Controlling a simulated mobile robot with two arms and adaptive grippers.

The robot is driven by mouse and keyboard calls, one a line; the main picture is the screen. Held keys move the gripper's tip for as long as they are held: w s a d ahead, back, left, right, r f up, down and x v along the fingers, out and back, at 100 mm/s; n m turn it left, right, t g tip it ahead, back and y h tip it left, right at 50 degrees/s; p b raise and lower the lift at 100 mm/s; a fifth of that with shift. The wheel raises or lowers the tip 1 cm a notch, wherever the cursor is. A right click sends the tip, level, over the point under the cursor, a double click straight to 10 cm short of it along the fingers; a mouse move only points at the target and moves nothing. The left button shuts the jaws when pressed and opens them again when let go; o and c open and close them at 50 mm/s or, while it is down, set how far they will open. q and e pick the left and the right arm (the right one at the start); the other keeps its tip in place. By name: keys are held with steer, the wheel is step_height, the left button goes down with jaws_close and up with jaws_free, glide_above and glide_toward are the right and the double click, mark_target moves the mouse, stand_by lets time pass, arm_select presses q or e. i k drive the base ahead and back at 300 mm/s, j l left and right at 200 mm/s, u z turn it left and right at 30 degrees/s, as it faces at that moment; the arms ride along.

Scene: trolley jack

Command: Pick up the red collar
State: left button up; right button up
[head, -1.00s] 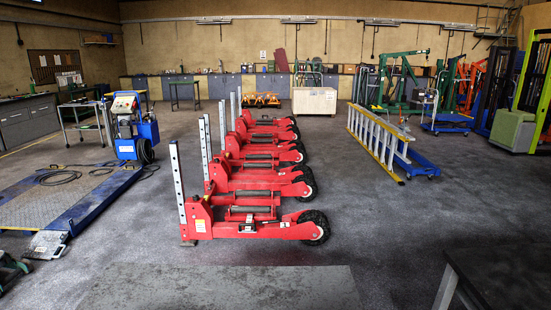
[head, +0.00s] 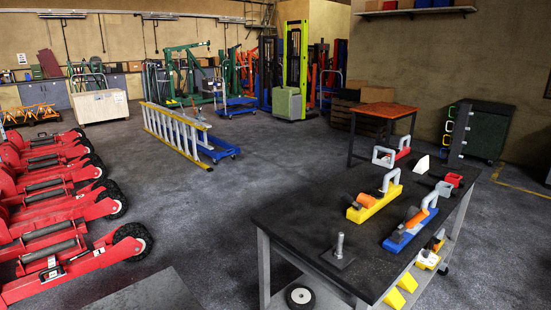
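A small red ring-like piece (head: 453,179), which looks like the red collar, sits near the far right corner of the dark workbench (head: 295,220). It is small in the head view, so its exact shape is hard to tell. Neither of my grippers is in view.
On the bench are a yellow tool (head: 366,207), a blue tool (head: 405,236), a red tool (head: 395,157), a white wedge (head: 422,165) and a plate with an upright bolt (head: 339,252). Red jacks (head: 75,272) stand left. Open floor lies between.

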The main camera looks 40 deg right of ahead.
mark_target(456, 180)
steer(key=z, duration=2.5)
steer(key=u, duration=0.35)
steer(key=i+l+u, duration=0.9)
steer(key=k+l, duration=0.1)
